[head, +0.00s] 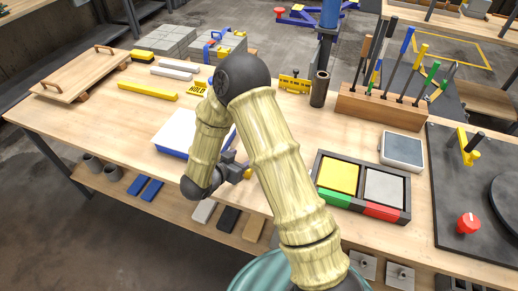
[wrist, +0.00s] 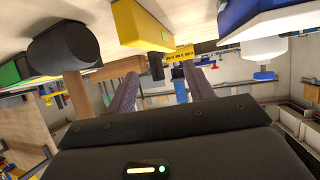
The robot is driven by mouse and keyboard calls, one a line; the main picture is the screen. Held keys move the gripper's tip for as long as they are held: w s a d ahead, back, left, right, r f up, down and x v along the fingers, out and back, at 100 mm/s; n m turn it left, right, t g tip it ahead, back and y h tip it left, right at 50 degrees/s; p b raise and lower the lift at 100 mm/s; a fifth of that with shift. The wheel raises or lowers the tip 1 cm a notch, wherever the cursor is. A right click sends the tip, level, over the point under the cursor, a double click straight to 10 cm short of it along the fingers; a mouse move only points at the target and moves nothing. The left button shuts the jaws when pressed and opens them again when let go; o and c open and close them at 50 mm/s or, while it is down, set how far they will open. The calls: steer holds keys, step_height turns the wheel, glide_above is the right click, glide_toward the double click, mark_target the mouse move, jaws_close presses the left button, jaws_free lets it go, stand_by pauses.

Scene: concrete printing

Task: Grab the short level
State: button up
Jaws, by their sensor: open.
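What looks like the same piece shows small beyond the fingers in the wrist view (wrist: 180,54). A longer yellow bar (head: 147,90) lies at the back left; I cannot tell for sure which one is the short level. My gripper (head: 240,172) is near the table's front edge, partly hidden behind my arm. In the wrist view my gripper (wrist: 162,75) has its fingers apart with nothing held. A yellow block (wrist: 140,25) is close above it there.
A white tray (head: 168,150) with blue edging lies left of my gripper. A dark cup (head: 319,89), a wooden tool rack (head: 380,107) and a color-bin box (head: 362,208) stand right. A black cylinder (wrist: 64,48) is close in the wrist view, which looks upside down.

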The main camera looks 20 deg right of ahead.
steer(key=x, duration=0.6)
steer(key=shift+d+p, duration=0.1)
steer(key=shift+p, duration=0.2)
steer(key=x, duration=0.3)
steer(key=p+x, duration=0.1)
steer(key=x, duration=0.1)
steer(key=shift+w+r, duration=0.15)
steer(key=shift+r, duration=0.15)
jaws_close()
